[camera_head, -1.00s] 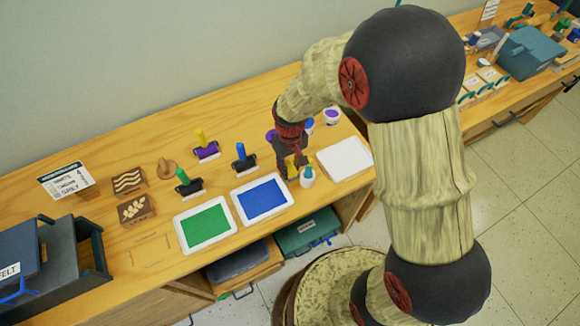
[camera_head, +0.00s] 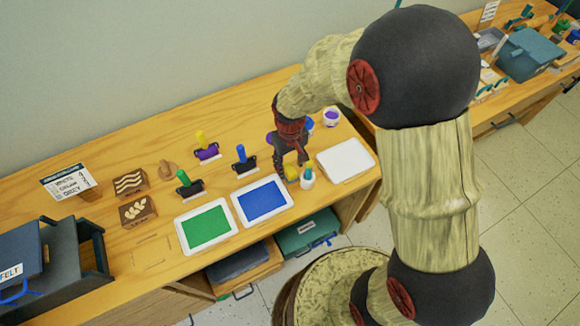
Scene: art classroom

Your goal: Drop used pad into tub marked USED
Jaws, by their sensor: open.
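My gripper (camera_head: 288,163) points down over the bench, to the right of the blue ink tray (camera_head: 261,201). Its jaws are open, and a small yellow item (camera_head: 291,174) shows at the fingertips, not visibly gripped. I cannot make out a used pad. No readable USED mark shows on any tub. A teal bin (camera_head: 306,234) with a small white label, too small to read, sits on the shelf under the bench. A dark bin (camera_head: 237,261) stands to its left.
A white bottle (camera_head: 307,180) stands close beside my gripper. A white tray (camera_head: 346,160) lies to the right, with a white-and-purple pot (camera_head: 331,118) behind. A green ink tray (camera_head: 206,226), rollers and carved blocks (camera_head: 137,210) fill the left. My arm covers much of the right.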

